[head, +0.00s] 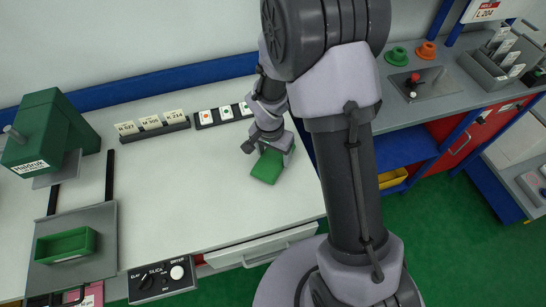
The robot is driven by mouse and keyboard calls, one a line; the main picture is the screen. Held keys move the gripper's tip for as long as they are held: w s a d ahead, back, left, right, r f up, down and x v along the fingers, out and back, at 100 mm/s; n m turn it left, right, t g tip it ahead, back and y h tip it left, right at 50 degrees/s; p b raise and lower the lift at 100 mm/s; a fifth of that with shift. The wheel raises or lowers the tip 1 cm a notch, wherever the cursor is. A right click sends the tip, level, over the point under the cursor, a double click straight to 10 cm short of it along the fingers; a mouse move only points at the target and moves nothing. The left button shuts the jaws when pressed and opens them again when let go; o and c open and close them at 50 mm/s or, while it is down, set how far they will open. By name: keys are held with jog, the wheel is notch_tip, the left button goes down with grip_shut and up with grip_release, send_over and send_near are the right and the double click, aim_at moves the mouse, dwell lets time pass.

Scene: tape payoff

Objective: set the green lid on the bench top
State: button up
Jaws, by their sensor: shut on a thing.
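The green lid (267,167) is a flat green rectangle at the right part of the white bench top (190,200). My gripper (264,150) is shut on the lid's far edge, seen from above. The lid is at or just above the bench top; I cannot tell whether it touches. My wrist hides part of the lid's far side.
A green open box (66,246) sits on a grey plate at the left, below a green press (45,135). Labelled holders (151,124) and a button strip (222,115) line the back. A control box (162,278) is at the front edge. The bench middle is clear.

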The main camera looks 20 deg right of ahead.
jog(key=shift+f, duration=0.85)
jog(key=shift+r, duration=0.2)
jog(key=shift+f, duration=0.1)
jog(key=o, duration=1.4)
jog(key=shift+c, duration=0.2)
